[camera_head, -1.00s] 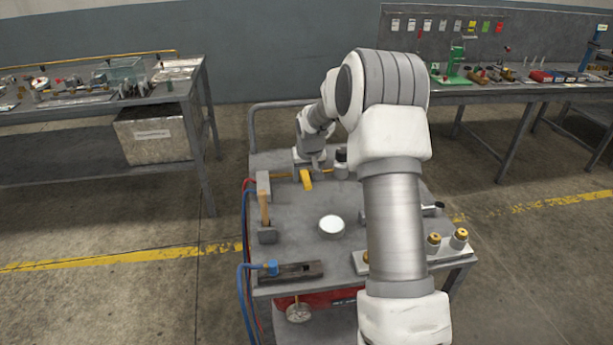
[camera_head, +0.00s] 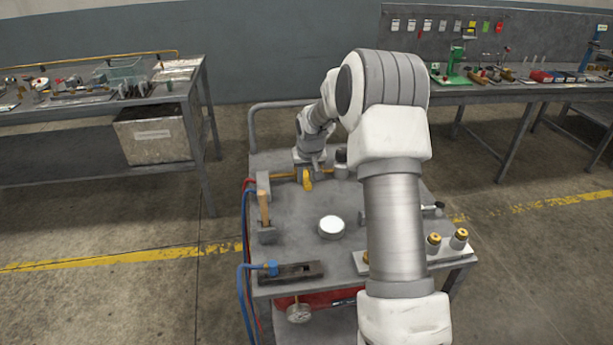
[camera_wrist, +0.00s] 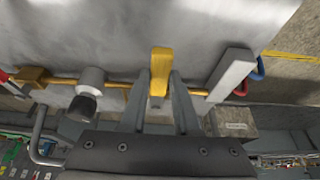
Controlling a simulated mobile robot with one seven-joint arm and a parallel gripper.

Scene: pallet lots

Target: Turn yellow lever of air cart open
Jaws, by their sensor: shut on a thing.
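The yellow lever (camera_head: 307,181) is on the brass pipe near the back of the grey air cart (camera_head: 290,215). In the wrist view the yellow lever (camera_wrist: 160,70) stands between the two fingers of my gripper (camera_wrist: 160,100), with its free end reaching past the fingertips. My gripper (camera_head: 308,172) is shut on the lever. The brass pipe (camera_wrist: 120,84) runs crosswise behind it. The lever's pivot is hidden by the fingers.
Workbenches stand at left and back right.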

